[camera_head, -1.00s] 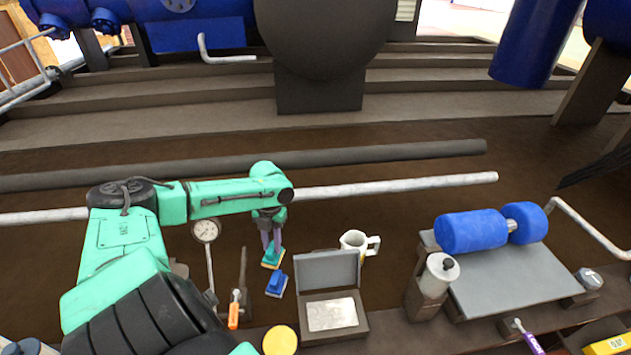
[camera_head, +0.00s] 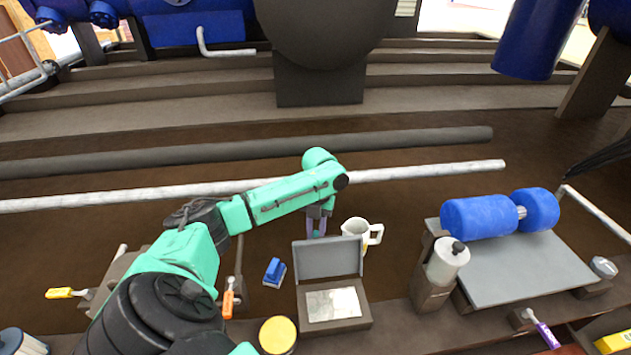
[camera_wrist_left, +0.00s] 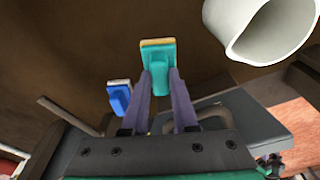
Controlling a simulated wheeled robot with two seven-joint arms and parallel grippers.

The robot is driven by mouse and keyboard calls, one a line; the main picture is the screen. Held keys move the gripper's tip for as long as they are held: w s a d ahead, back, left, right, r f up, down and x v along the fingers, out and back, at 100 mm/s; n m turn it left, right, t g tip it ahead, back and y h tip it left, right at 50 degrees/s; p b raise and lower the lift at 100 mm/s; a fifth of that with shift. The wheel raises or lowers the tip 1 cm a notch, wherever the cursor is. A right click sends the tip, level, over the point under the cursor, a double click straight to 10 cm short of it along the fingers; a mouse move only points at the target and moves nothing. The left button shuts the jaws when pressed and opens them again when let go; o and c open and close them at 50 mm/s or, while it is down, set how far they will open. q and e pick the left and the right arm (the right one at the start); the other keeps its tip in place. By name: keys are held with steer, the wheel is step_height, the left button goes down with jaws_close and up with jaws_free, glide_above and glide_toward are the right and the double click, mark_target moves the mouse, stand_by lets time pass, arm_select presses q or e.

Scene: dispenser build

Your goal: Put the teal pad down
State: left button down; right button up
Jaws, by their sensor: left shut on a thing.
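My left gripper (camera_head: 316,226) is shut on the teal pad (camera_wrist_left: 157,57). In the left wrist view the pad sits between the purple fingers (camera_wrist_left: 158,92), with its tan edge outward. In the head view only a little teal shows between the fingers, behind the open lid of the grey case. A blue pad (camera_head: 274,272) lies on the brown surface to the left of the case; it also shows in the left wrist view (camera_wrist_left: 120,98). I cannot tell whether the teal pad touches the surface. My right gripper is not in view.
The grey case (camera_head: 333,305) stands open, close in front of my left gripper. A white mug (camera_head: 355,232) is just right of it. A bottle (camera_head: 447,262) and a grey plate with a blue roller (camera_head: 475,217) stand further right. An orange-handled tool (camera_head: 228,304) is left.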

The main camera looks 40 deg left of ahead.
mark_target(316, 234)
arm_select(q)
step_height(316, 234, down, 4)
steer(key=shift+f+b, duration=0.1)
steer(key=shift+b, duration=0.8)
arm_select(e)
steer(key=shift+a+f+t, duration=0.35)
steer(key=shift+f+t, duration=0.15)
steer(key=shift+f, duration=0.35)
arm_select(q)
steer(key=c, duration=0.7)
jaws_free()
